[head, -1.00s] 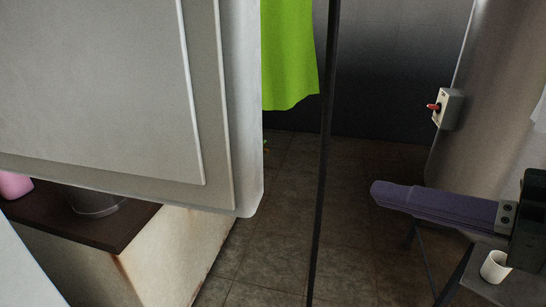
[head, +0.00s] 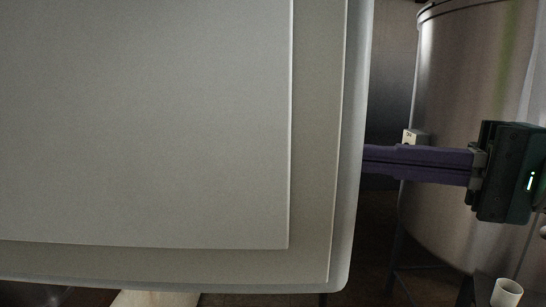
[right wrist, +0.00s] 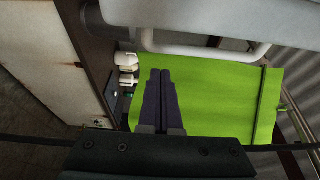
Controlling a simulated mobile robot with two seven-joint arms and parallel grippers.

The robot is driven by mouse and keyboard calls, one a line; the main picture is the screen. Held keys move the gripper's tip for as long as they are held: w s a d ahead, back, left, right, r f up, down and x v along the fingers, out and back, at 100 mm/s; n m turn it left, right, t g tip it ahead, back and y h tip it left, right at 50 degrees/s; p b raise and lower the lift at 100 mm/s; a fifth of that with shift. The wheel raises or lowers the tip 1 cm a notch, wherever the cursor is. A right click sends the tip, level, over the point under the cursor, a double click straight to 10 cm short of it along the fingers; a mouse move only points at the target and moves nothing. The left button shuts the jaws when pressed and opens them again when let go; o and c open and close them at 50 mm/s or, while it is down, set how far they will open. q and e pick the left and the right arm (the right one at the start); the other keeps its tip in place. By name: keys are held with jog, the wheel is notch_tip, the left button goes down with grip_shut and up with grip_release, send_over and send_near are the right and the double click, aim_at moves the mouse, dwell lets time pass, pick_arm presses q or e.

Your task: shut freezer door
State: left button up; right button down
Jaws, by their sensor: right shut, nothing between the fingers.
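The freezer door (head: 150,130) stands open and fills the left and middle of the head view, its pale inner panel towards me. My right gripper (head: 375,156) comes in from the right with its purple fingers pointing left. Their tips go out of sight behind the door's free edge. In the right wrist view the fingers (right wrist: 160,76) are closed together with nothing between them. A pale bar like a door handle (right wrist: 205,52) lies just beyond the tips there; contact cannot be told. My left gripper is in neither view.
A large steel tank (head: 455,80) stands at the right, with a small switch box (head: 411,136) on it. A white cup (head: 506,293) is at the lower right. A bright green cloth (right wrist: 230,105) hangs near the fingers in the wrist view.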

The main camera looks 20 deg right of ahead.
aim_at(352, 170)
jog(key=shift+s+a+p, duration=0.25)
jog(key=shift+a+p, duration=0.05)
jog(key=shift+a, duration=0.45)
jog(key=shift+s+a+p, duration=0.2)
jog(key=shift+a+p, duration=0.15)
jog(key=shift+a, duration=0.45)
jog(key=shift+s+a+p, duration=0.25)
jog(key=shift+a+p, duration=0.05)
jog(key=shift+a, duration=0.45)
